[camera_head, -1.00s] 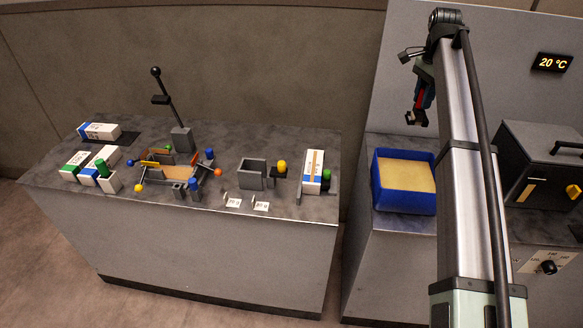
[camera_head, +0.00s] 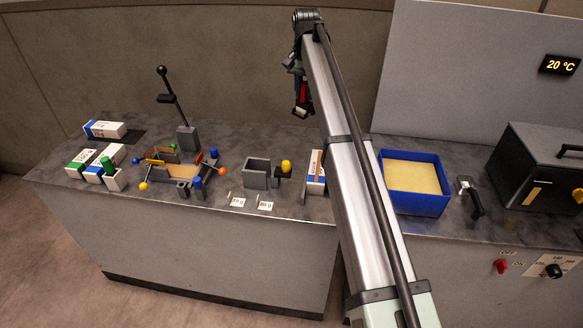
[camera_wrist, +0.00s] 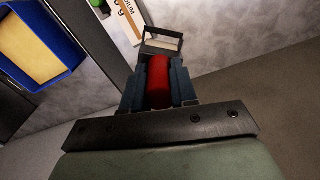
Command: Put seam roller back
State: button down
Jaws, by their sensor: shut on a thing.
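My gripper (camera_head: 301,106) is shut on the seam roller, held by its red handle (camera_wrist: 158,82) between the dark jaws. A pale bar in a dark frame, the roller end (camera_wrist: 163,42), sticks out beyond the fingertips in the wrist view. In the head view the red handle (camera_head: 303,91) shows small among the dark gripper parts. The gripper hangs high over the back right of the left bench, clear of the surface.
A blue box with a yellow pad (camera_head: 411,209) and a dark-handled tool (camera_head: 478,208) are on the right bench. On the left bench are a grey open holder (camera_head: 256,176), a fixture with coloured knobs (camera_head: 181,170), a lever post (camera_head: 186,138) and wrapped reams (camera_head: 104,129). My arm partly hides one ream (camera_head: 316,184).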

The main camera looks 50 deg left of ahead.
jog(key=shift+s+a+f+n, duration=0.1)
jog(key=shift+s+f+n, duration=0.9)
jog(key=shift+f, duration=2.35)
jog(key=shift+s+f+n, duration=0.55)
jog(key=shift+f+n, duration=0.8)
jog(key=shift+f, duration=1.95)
jog(key=shift+s+a+f+n, duration=0.1)
jog(key=shift+s+f+n, duration=0.9)
jog(key=shift+f, duration=2.35)
jog(key=shift+w+f, duration=0.1)
jog(key=shift+w, duration=0.1)
jog(key=c, duration=0.9)
grip_release()
notch_tip(320, 180, up, 12)
jog(key=shift+d+r, duration=0.1)
